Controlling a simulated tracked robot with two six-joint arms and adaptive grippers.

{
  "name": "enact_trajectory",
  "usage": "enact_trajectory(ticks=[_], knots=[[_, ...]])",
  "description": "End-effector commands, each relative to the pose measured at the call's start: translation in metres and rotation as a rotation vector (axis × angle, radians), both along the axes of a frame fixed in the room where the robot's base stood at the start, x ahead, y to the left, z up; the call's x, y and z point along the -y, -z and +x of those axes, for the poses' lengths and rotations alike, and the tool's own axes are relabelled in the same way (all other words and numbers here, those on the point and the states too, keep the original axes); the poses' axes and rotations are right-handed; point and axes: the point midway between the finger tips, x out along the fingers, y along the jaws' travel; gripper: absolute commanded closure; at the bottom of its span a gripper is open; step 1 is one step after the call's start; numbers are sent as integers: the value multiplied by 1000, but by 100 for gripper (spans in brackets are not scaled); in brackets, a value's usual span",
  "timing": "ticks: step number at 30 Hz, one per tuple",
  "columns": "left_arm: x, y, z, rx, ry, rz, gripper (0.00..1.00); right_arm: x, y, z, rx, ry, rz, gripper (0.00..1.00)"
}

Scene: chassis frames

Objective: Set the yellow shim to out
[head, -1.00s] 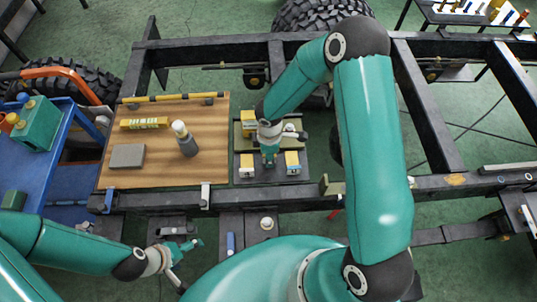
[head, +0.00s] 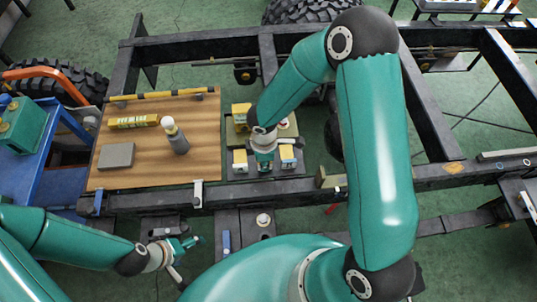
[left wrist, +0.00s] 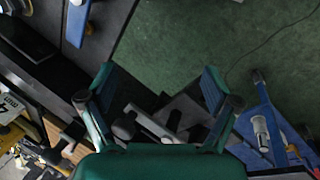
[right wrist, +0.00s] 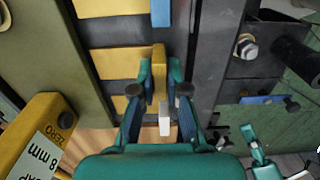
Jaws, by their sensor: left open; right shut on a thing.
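My right gripper (head: 264,165) is low over the dark fixture (head: 262,173), between two yellow-and-white blocks, the left one (head: 240,158) and the right one (head: 288,155). In the right wrist view its fingers (right wrist: 158,105) are shut on a narrow upright yellow piece (right wrist: 158,70), which looks like the yellow shim. A pale block end (right wrist: 165,118) shows between the fingers. The gripper hides the shim in the head view. My left gripper (head: 188,246) is open and empty, below the near frame rail; its spread fingers show in the left wrist view (left wrist: 160,95).
A wooden board (head: 205,130) left of the fixture holds a grey-and-white bottle (head: 176,136), a grey block (head: 116,155) and a yellow labelled bar (head: 133,121). A yellow gauge marked 8 mm (right wrist: 42,140) is close by in the right wrist view. Black frame rails (head: 400,180) surround the fixture.

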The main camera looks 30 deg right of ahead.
Motion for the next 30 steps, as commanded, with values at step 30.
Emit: enact_trajectory(ticks=[30], knots=[[0,4,0,1,0,0,11,-8,-14,-1,9,-16,1,61]])
